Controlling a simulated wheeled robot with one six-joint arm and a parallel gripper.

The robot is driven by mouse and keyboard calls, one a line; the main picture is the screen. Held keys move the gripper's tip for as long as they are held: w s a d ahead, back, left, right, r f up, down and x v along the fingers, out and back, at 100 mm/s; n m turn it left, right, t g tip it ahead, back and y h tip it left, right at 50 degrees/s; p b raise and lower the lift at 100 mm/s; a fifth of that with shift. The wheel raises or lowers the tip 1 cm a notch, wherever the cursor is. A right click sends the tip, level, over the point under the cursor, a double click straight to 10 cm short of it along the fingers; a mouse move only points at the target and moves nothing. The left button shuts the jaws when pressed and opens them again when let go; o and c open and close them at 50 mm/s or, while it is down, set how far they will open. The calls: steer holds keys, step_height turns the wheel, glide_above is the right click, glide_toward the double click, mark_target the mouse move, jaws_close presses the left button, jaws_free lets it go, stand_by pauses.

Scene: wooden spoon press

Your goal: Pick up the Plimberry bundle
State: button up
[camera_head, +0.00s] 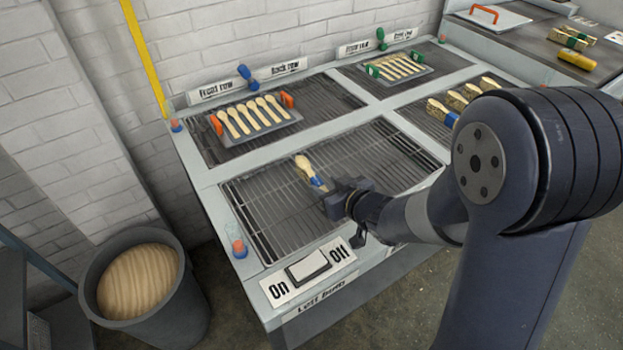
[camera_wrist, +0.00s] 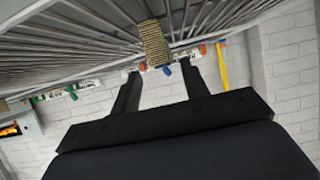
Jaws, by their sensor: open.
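A bundle of wooden spoons (camera_head: 302,163) with a blue band lies on the front left grill (camera_head: 262,208). No name is readable on it, so I cannot tell that it is the Plimberry bundle. In the wrist view a tan layered bundle (camera_wrist: 153,42) shows just beyond my fingertips, between them in the picture. My gripper (camera_head: 326,190) is open and empty, close to the blue-banded end of the bundle. The wrist view shows both fingers (camera_wrist: 160,72) apart. I cannot tell whether any finger touches the bundle.
More bundles (camera_head: 462,99) lie on the right grill. Trays of spoons stand on the back left (camera_head: 257,119) and back right (camera_head: 397,67) grills. An On/Off switch (camera_head: 308,265) is on the front edge. A grey bin (camera_head: 165,315) stands left. A yellow roll (camera_head: 577,61) lies far right.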

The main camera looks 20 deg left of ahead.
mark_target(315, 178)
steer(key=w+a, duration=0.2)
steer(key=a, duration=0.1)
steer(key=shift+w+f, duration=0.1)
steer(key=shift+f, duration=0.3)
steer(key=shift+w+a+f, duration=0.35)
steer(key=shift+w+a, duration=0.05)
steer(key=shift+a, duration=0.1)
jaws_close()
